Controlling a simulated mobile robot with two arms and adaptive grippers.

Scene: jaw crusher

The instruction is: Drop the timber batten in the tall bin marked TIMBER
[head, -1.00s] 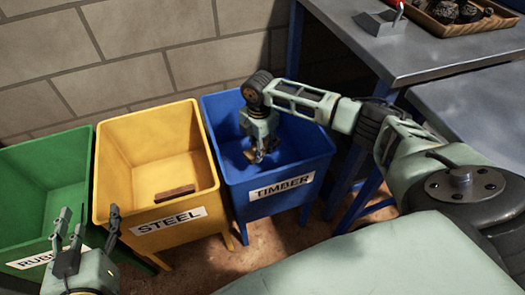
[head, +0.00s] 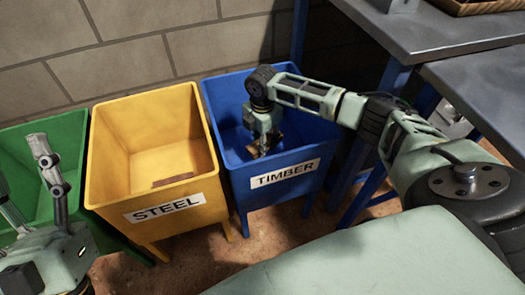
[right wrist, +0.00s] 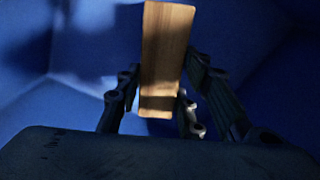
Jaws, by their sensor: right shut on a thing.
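The timber batten (right wrist: 166,55) is a light brown wooden piece between the fingers of my right gripper (right wrist: 158,100), which is shut on it. In the head view my right gripper (head: 262,148) reaches down inside the blue bin (head: 285,195) marked TIMBER. Only a small part of the batten shows there. Blue walls surround the batten in the right wrist view. My left gripper (head: 22,185) is at the lower left, in front of the green bin, with its fingers spread apart and nothing between them.
A yellow bin (head: 165,235) marked STEEL stands left of the blue bin and holds a brown piece (head: 172,180). A green bin (head: 70,135) is further left. Grey tables (head: 430,40) stand at the right, and a block wall (head: 150,40) is behind.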

